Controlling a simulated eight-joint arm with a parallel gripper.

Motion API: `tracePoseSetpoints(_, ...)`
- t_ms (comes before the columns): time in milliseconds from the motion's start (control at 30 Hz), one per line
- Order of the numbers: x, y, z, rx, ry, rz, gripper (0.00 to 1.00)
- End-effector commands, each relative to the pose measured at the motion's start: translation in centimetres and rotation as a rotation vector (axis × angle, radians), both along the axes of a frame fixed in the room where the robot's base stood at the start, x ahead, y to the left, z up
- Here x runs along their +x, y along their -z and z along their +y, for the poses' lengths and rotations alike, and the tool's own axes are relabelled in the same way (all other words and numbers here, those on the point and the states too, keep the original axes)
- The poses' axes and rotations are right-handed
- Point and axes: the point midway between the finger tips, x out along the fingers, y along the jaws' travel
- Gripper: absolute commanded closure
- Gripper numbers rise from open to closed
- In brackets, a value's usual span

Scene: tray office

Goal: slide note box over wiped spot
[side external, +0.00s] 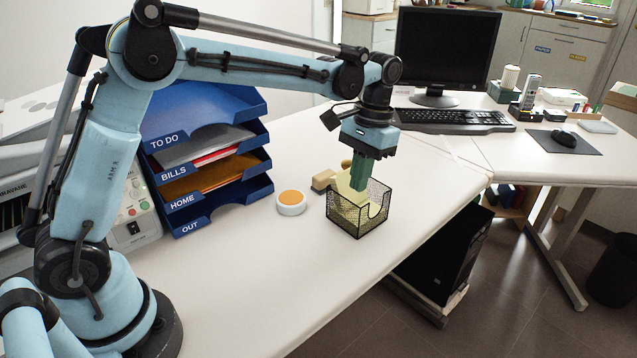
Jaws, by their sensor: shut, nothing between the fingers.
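The note box (344,219) is a black wire-mesh holder with yellow notes inside, standing on the white desk (270,275) near its front edge. My gripper (361,184) points down at the box, with its green fingers shut and empty. The fingertips are at or just inside the top of the box by its back side; I cannot tell whether they touch the mesh or the notes. No wiped spot can be made out on the desk; the box and my gripper hide part of the surface.
A round white container with an orange top (291,202) stands left of the box. A small tan block (323,181) lies behind it. Blue stacked trays (212,150) stand at the back left. A keyboard (453,120) and monitor (446,50) are farther right. The desk in front is clear.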

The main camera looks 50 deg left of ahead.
Motion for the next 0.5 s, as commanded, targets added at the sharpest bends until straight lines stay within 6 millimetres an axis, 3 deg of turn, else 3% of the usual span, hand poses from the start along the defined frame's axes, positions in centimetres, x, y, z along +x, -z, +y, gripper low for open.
tracePoseSetpoints(300, 1.0, -5.4, 0.0, 0.000, 0.000, -0.002, 1.00)
tracePoseSetpoints(500, 1.5, -7.7, 0.0, 0.000, 0.000, -0.003, 1.00)
